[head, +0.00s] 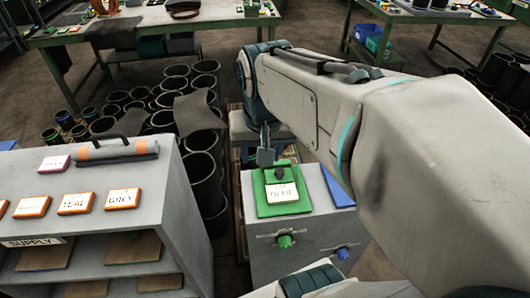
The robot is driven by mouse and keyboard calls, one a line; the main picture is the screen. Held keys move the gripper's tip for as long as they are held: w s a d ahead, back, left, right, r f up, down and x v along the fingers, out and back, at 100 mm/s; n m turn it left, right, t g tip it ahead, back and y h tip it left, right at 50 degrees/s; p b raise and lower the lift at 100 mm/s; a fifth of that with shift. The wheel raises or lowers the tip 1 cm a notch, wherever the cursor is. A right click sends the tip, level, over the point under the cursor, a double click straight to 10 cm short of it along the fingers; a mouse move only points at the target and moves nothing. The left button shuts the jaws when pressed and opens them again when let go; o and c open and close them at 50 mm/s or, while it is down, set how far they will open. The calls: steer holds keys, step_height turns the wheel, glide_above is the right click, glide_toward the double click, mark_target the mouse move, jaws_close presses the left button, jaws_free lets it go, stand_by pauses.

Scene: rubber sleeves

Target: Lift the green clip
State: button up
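A green, board-like piece (266,209), the only thing here I can take for the green clip, lies flat on top of the grey cabinet. It carries a white label with dark lettering and a small dark knob-like part (280,174) near its far edge. My gripper (266,158) points down from the end of my arm, just above or behind the far edge of the green piece. I cannot tell whether it touches it. The fingers are too small to show whether they are parted, and nothing is seen held in them.
A blue piece (341,190) lies to the right on the same cabinet, partly behind my arm. The cabinet (262,262) has a green and a blue knob in front. On the left, a grey supply shelf (164,185) bears orange labelled blocks. Black sleeves (203,140) stand behind.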

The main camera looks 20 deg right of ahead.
mark_target(280, 170)
steer(key=w+d+f+m+g+b, duration=0.3)
steer(key=w+d+f+m+b, duration=0.1)
steer(key=w+d+m+b, duration=0.45)
steer(key=f, duration=1.3)
steer(key=shift+d+f, duration=0.25)
steer(key=shift+d, duration=0.05)
steer(key=c, duration=1)
